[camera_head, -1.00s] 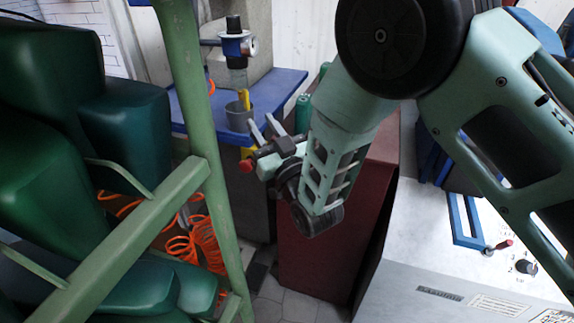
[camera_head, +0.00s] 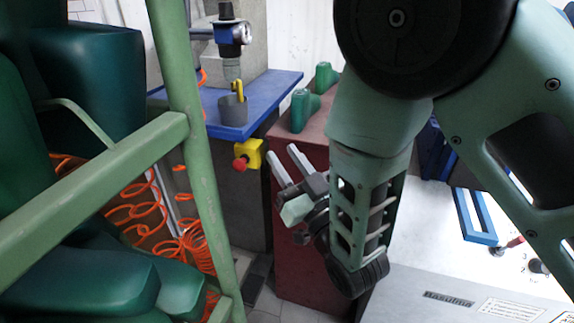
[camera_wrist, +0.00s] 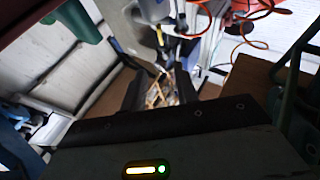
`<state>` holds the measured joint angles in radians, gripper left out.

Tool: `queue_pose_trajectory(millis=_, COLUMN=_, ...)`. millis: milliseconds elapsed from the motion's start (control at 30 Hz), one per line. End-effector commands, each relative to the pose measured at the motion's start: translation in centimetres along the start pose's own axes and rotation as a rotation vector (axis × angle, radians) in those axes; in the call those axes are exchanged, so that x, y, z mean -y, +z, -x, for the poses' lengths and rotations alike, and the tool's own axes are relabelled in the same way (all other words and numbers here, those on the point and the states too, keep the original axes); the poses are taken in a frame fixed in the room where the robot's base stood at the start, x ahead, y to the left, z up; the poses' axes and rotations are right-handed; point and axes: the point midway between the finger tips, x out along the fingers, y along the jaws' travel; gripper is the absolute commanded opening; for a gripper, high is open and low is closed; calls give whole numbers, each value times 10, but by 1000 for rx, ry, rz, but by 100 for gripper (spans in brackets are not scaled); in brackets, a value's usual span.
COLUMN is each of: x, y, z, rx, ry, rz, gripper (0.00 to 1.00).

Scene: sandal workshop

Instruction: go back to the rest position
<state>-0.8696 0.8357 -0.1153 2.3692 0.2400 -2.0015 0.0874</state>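My gripper (camera_head: 283,165) is near the middle of the head view, in front of the dark red cabinet (camera_head: 312,255). Its two pale fingers stand apart with nothing between them, and they point up and to the left, towards the blue table. In the wrist view my gripper's dark fingers (camera_wrist: 160,92) also show apart and empty. My green arm comes in from the upper right and hides part of the cabinet.
A green metal rack (camera_head: 188,130) with dark green cushion-like shapes stands close on the left. A blue table (camera_head: 270,92) holds a grey cup (camera_head: 233,112). A red stop button (camera_head: 240,163) sits below it. Green forms (camera_head: 300,110) stand on the cabinet. A white machine (camera_head: 420,285) is at right.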

Motion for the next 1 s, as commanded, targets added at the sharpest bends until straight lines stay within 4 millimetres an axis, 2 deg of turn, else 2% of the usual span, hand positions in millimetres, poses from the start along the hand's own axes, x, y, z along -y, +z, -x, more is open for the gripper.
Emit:
queue_pose_trajectory(millis=333, x=-3, y=3, z=-4, rx=54, ry=14, rz=-13, gripper=30)
queue_pose_trajectory(millis=567, x=-11, y=21, z=-11, rx=374, ry=61, rz=-86, gripper=30)
queue_pose_trajectory(millis=767, x=-6, y=30, z=11, rx=708, ry=52, rz=-143, gripper=30)
queue_pose_trajectory(millis=867, x=-1, y=28, z=30, rx=870, ry=32, rz=-159, gripper=30)
queue_pose_trajectory(millis=1000, x=6, y=20, z=67, rx=1098, ry=-6, rz=-165, gripper=30)
